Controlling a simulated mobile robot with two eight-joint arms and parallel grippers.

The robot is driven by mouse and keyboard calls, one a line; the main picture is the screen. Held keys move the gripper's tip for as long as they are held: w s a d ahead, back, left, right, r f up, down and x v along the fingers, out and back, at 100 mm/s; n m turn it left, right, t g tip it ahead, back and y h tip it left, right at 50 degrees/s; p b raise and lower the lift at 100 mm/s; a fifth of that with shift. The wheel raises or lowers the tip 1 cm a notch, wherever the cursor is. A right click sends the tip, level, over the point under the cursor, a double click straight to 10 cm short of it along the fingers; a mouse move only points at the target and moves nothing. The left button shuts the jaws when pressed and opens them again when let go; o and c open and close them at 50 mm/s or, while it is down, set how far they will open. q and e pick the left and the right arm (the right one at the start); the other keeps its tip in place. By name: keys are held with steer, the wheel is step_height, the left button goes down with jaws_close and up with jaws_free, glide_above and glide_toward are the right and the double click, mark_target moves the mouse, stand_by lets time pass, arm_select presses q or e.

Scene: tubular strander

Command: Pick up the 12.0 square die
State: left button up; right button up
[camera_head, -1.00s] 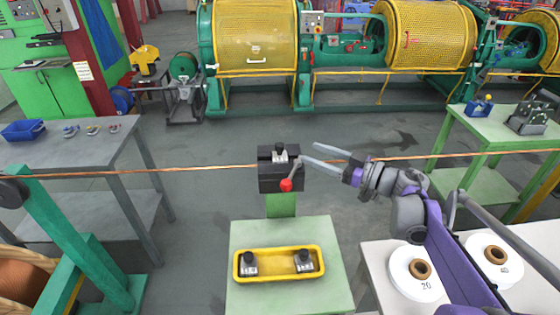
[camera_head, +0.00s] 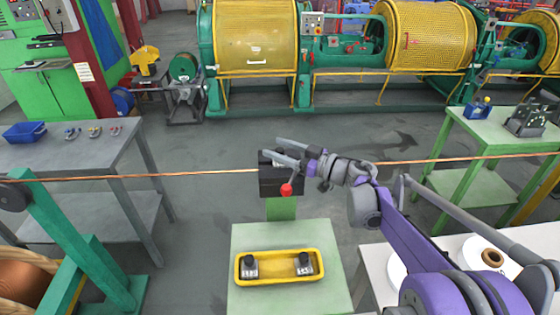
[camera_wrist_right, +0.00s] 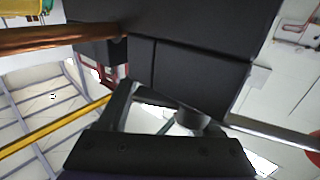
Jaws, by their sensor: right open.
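A black die holder block (camera_head: 268,187) with a red-knobbed lever (camera_head: 286,190) stands behind the tray. My right gripper (camera_head: 277,148) is open at the top of this block, hiding the die there. In the right wrist view the black block (camera_wrist_right: 200,70) fills the upper part, close to the gripper. My left gripper is out of view.
A copper wire (camera_head: 150,175) runs across to both sides of the block. A grey table (camera_head: 60,150) stands at left and a green table (camera_head: 500,135) at right. White spools stand at the lower right, partly behind my right arm.

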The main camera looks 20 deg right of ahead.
jaws_close()
stand_by(1.4)
